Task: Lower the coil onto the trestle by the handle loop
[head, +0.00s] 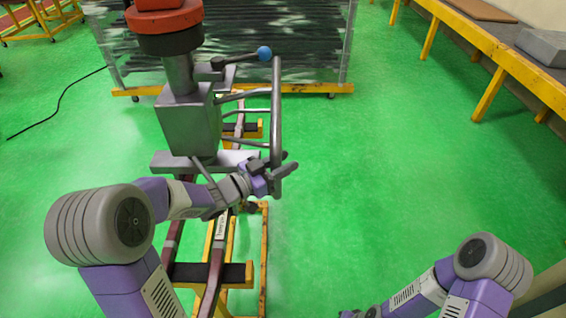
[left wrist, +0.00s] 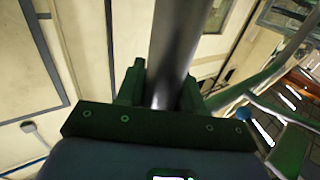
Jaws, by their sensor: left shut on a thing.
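The coil (head: 215,272), a pair of long dark reddish bars, runs lengthwise over the yellow trestle (head: 264,250) and its black crosspieces (head: 240,274). I cannot tell whether it touches them. A grey lifting device (head: 187,122) hangs over the coil; its body hides part of it. The grey handle loop (head: 276,110) stands at the device's right side. My left gripper (head: 262,178) is shut on the loop's lower part. In the left wrist view the grey tube (left wrist: 175,45) runs between the fingers (left wrist: 160,92). My right gripper (head: 358,313) is barely in view at the bottom edge.
A wheeled rack (head: 230,45) with a yellow base stands behind the trestle. A yellow-edged bench (head: 475,35) runs along the right, with a grey block (head: 545,45) on it. A black cable (head: 62,100) lies at the left. The green floor right of the trestle is clear.

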